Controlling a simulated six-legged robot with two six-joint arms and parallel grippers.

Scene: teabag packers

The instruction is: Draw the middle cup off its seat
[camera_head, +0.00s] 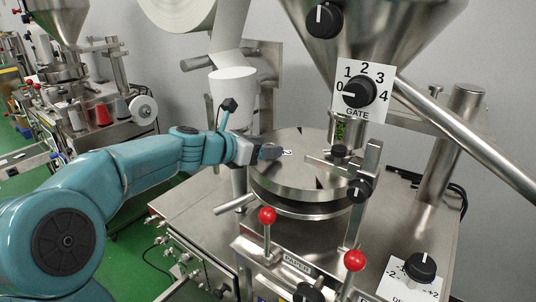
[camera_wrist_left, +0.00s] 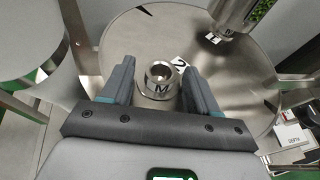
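My left gripper (camera_wrist_left: 159,76) is open, with one dark finger on each side of the cup. The cup looks upright, and I cannot tell whether either finger touches it. In the head view, my left gripper (camera_head: 270,152) is low over the left part of the turntable (camera_head: 280,180). The cup is hidden there behind the gripper. My right gripper is in neither view.
A gate dial (camera_head: 359,92) and steel hopper (camera_head: 385,30) hang above the turntable. A post with a black knob (camera_head: 360,190) stands at its front right. Two red-knobbed levers (camera_head: 267,215) (camera_head: 355,261) rise in front. A white paper roll (camera_head: 233,86) stands behind my left arm.

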